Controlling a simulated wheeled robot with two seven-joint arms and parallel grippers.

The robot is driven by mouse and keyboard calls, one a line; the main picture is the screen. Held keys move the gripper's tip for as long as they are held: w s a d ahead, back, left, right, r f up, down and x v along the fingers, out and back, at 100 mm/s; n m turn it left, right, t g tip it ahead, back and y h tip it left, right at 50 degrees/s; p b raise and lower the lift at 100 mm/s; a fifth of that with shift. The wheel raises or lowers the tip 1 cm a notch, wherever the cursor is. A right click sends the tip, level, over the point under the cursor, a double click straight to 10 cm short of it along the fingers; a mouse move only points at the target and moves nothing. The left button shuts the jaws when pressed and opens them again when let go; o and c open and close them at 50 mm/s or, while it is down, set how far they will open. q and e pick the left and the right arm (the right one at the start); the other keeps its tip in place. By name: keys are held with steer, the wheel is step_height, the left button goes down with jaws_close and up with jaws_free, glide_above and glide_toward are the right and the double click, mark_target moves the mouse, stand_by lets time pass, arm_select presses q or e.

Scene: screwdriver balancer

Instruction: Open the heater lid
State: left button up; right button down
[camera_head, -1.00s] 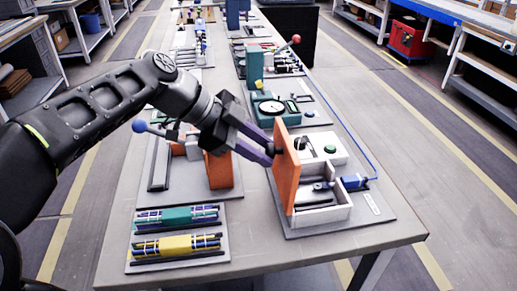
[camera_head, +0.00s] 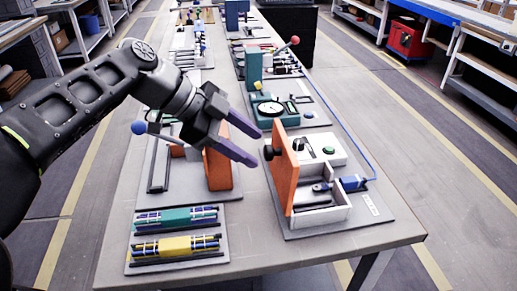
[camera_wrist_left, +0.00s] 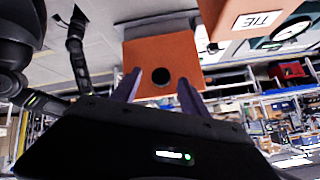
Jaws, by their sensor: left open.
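The heater lid is an orange panel (camera_head: 283,172) standing upright at the left side of a white heater box (camera_head: 322,213). A black knob (camera_head: 270,153) sticks out of its left face. My left gripper (camera_head: 256,148), with purple fingers, is open and empty just left of the knob, apart from it. In the left wrist view the lid (camera_wrist_left: 140,52) faces the camera, and its round black knob (camera_wrist_left: 161,76) shows between the open fingers. The box's inside is exposed, with small grey parts in it. My right gripper is not in view.
A white unit with a green button (camera_head: 329,149) and a blue connector (camera_head: 354,182) are beside the box. A teal gauge (camera_head: 270,108) stands behind. An orange block (camera_head: 218,170) is under my left arm. Wire trays with teal (camera_head: 177,216) and yellow (camera_head: 175,245) clamps lie front left.

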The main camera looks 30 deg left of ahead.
arm_select(q)
steer(key=v, duration=0.4)
steer(key=shift+f, duration=0.1)
stand_by(0.4)
